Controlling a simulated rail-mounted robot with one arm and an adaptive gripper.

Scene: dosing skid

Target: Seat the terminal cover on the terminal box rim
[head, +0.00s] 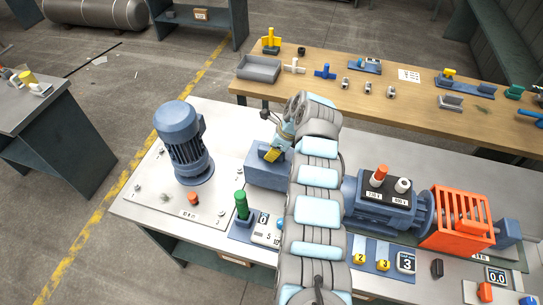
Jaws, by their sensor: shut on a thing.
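My arm reaches up the middle of the head view and bends down at its far end. My gripper (276,148) is at that end, small and partly covered by the arm; it is shut on a small blue piece with a yellow part (271,155), which looks like the terminal cover. This piece is right over a blue-grey box (266,174) on the steel bench. Whether it touches the box cannot be told. A blue motor unit (367,211) to the right carries a dark-topped box (385,190) with an orange and a white knob. Which box is the terminal box is unclear.
A finned blue motor (182,140) stands on the left of the bench (135,212). A green handle (241,205) rises near the front. An orange guard (461,218) is at the right. Behind is a wooden table (415,118) with a grey tray (259,68) and small parts.

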